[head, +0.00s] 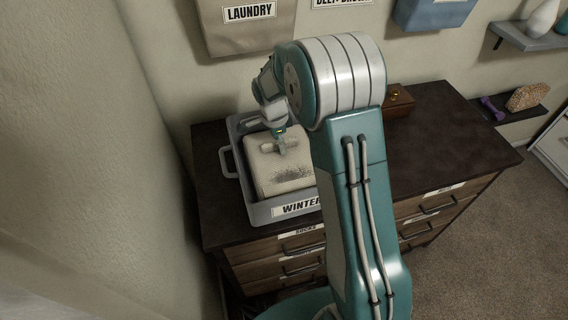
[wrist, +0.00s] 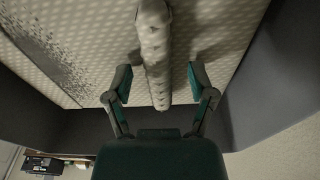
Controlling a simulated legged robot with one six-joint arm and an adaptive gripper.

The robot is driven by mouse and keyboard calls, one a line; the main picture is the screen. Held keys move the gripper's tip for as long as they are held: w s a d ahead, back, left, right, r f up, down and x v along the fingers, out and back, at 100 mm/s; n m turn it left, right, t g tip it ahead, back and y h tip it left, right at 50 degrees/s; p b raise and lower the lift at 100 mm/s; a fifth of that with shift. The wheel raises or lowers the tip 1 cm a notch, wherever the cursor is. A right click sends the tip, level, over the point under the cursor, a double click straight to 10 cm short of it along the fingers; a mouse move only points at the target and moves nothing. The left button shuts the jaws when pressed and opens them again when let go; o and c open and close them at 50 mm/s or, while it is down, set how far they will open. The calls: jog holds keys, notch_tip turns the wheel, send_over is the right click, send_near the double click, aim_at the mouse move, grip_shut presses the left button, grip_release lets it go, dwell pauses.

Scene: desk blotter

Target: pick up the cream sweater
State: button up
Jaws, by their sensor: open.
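The cream sweater (head: 290,180) lies folded in a grey bin (head: 262,214) labelled WINTER on the dark dresser. It has a dark speckled patch and a raised cream roll on top. My gripper (head: 280,138) is over the sweater, pointing down. In the wrist view my gripper (wrist: 159,82) is open, with one finger on each side of the raised roll (wrist: 156,50) of the sweater. The fingers look apart from the roll. Whether the fingertips touch the cloth below, I cannot tell. My arm hides the right side of the bin in the head view.
The bin's walls rise around the sweater; one grey wall (wrist: 250,85) is close on the right in the wrist view. A small wooden box (head: 398,100) stands behind my arm. The dresser top (head: 450,135) to the right is clear. A LAUNDRY bag (head: 235,35) hangs above.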

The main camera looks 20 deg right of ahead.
grip_shut()
jog(key=shift+r, duration=0.1)
